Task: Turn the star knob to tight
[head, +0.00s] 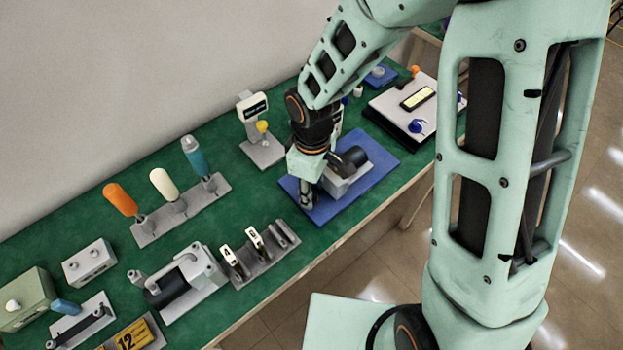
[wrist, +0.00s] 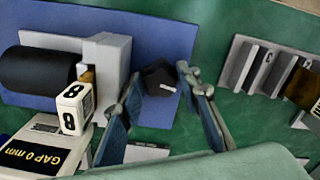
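The star knob (wrist: 160,79) is black and dark, with a small white mark on one edge. It sits beside the grey block (wrist: 108,62) of a pump with a black cylinder (wrist: 38,69), on a blue mat (wrist: 170,30). My gripper (wrist: 159,80) is open, with one finger on each side of the knob. I cannot tell whether the fingers touch it. In the head view my gripper (head: 306,195) points down over the left part of the blue mat (head: 325,210); the knob is hidden there. A display reading "GAP 0 mm" (wrist: 35,155) shows upside down.
A white block marked 8 (wrist: 75,108) stands close to the pump. A grey rack with numbered tags (head: 262,262) lies to the left in the head view. A second pump (head: 180,285), several upright handles (head: 163,184) and a gauge stand (head: 262,148) also occupy the green table.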

